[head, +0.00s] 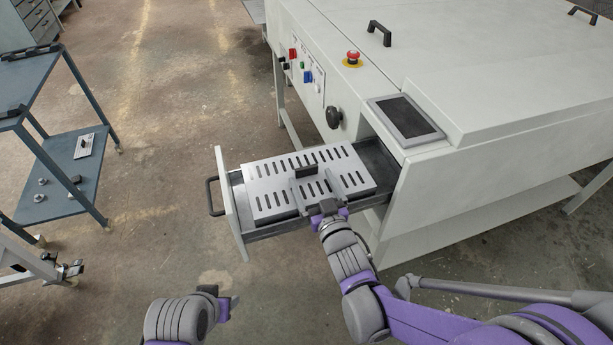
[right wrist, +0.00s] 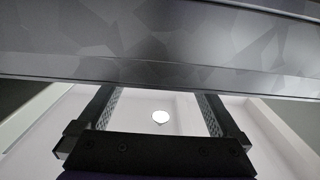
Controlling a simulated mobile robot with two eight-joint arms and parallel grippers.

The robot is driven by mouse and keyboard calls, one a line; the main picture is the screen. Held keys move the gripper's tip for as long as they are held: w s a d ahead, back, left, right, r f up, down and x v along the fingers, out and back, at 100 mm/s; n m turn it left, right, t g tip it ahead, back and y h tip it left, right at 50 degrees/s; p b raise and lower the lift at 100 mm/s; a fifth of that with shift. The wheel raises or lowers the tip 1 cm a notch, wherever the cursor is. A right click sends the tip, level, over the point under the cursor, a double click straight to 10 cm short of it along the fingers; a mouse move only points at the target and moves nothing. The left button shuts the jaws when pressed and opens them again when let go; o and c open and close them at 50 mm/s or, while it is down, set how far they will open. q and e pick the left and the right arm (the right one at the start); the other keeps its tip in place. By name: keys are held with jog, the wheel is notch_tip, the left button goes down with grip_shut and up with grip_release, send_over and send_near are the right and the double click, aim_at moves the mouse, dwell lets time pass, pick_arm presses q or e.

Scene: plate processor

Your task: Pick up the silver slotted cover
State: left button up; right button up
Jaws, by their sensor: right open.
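The silver slotted cover (head: 270,187) is a flat plate with rows of dark slots. It lies in the pulled-out drawer (head: 235,215) of the machine. A small black handle (head: 306,170) stands up near its middle. My right gripper (head: 314,184) is open over the near part of the cover, its fingers pointing toward the handle. In the right wrist view the two open fingers (right wrist: 160,105) have a dark grey band across their tips; I cannot tell which part this is, or whether they touch it. My left gripper (head: 228,302) is low at the bottom, away from the drawer; its jaws are unclear.
The large light-grey machine (head: 480,60) fills the right, with a red stop button (head: 352,58) and a dark screen (head: 405,115). The drawer's black pull (head: 212,196) faces left. A blue cart (head: 75,165) with small parts stands at left. The floor between is clear.

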aim_at(307, 170)
jog(key=x, duration=0.4)
jog(key=shift+w+a+r+p, duration=0.15)
jog(key=shift+w+p, duration=0.15)
jog(key=shift+w, duration=0.05)
jog(key=shift+s, duration=0.1)
jog(key=shift+c, duration=0.2)
grip_shut()
